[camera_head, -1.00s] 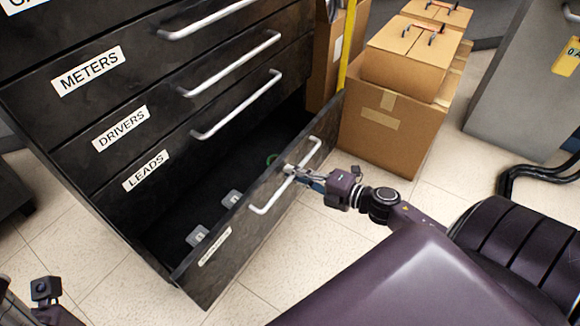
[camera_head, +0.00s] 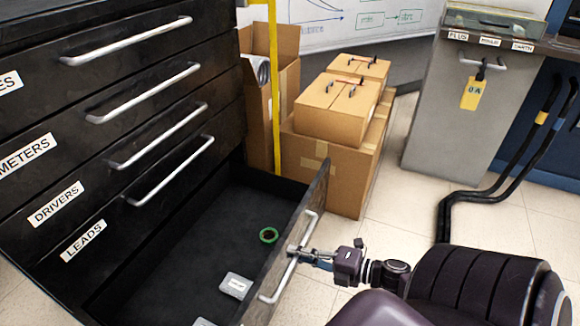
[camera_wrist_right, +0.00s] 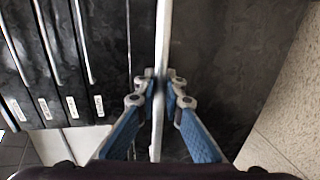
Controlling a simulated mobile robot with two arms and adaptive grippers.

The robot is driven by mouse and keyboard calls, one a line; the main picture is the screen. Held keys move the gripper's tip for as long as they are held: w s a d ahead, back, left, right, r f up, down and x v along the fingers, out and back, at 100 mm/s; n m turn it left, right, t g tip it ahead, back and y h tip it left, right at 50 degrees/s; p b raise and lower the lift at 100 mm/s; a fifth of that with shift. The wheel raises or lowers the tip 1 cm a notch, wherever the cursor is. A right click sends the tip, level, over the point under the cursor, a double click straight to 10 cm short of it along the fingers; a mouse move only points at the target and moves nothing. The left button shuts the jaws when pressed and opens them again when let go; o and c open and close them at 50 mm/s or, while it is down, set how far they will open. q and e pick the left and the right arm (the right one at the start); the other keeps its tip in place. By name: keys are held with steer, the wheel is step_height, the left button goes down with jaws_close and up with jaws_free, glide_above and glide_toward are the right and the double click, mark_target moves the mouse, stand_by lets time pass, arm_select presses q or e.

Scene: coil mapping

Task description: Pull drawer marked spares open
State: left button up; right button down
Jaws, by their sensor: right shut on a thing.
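The bottom drawer (camera_head: 258,300) of the black cabinet stands pulled well out. Its own label is out of the head view now, cut off at the lower edge. My right gripper (camera_head: 300,252) is shut on the drawer's silver bar handle (camera_head: 275,292), near the middle of the bar. In the right wrist view, the blue-padded fingers of the right gripper (camera_wrist_right: 158,92) close on both sides of the handle (camera_wrist_right: 163,35). My left gripper is not in view.
Closed drawers above are marked LEADS (camera_head: 84,241), DRIVERS (camera_head: 56,204) and METERS (camera_head: 25,155). Cardboard boxes (camera_head: 330,165) and a yellow post (camera_head: 275,90) stand just behind the open drawer. Black hoses (camera_head: 446,215) run over the floor at right. Pale floor beyond the boxes is clear.

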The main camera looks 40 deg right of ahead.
steer(key=shift+s, duration=0.2)
steer(key=c, duration=2.3)
jaws_free()
steer(key=shift+d, duration=0.1)
steer(key=v, duration=1.2)
